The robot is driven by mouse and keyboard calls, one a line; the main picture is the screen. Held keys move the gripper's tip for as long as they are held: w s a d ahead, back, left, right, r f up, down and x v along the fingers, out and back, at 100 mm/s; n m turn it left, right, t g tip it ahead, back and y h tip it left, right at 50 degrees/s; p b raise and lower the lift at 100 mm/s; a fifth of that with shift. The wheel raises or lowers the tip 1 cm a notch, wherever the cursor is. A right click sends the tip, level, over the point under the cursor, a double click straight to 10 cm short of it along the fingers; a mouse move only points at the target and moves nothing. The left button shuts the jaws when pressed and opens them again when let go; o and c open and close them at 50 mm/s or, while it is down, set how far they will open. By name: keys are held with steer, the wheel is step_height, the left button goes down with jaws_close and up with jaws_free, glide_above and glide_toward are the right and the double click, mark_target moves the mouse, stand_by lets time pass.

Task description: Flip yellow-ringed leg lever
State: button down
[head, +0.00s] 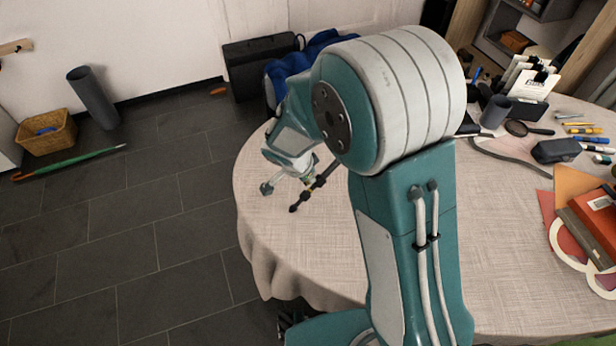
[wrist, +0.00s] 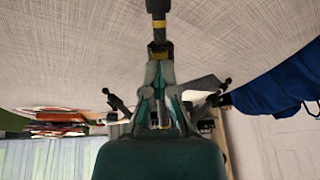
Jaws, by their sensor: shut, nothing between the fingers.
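The tripod's black leg (head: 316,187) stands at the far left part of the table in the head view, partly hidden by my arm. In the wrist view a dark leg (wrist: 157,8) comes down from the top centre with a yellow ring (wrist: 159,23) on it. A black clamp piece (wrist: 160,46) sits just below the ring; I cannot make out its lever or which way it lies. My gripper (wrist: 160,62) is shut and empty, its tips at or very close to this piece. Contact is unclear. In the head view my gripper (head: 304,176) is small beside the tripod.
The round table (head: 500,240) has a pale cloth, with bare room to the right of my arm. Books (head: 590,225), a dark case (head: 556,151), pens and a cup (head: 495,112) lie at the right. Blue cloth (head: 300,62) is behind the tripod.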

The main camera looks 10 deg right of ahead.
steer(key=shift+w+d+r, duration=0.25)
steer(key=shift+d+r, duration=0.2)
steer(key=shift+r, duration=0.05)
stand_by(0.8)
steer(key=c, duration=1.1)
jaws_free()
steer(key=v, duration=0.4)
steer(key=a+v, duration=0.1)
steer(key=shift+s+a+r, duration=0.1)
steer(key=shift+s+a, duration=0.1)
steer(key=shift+s, duration=0.2)
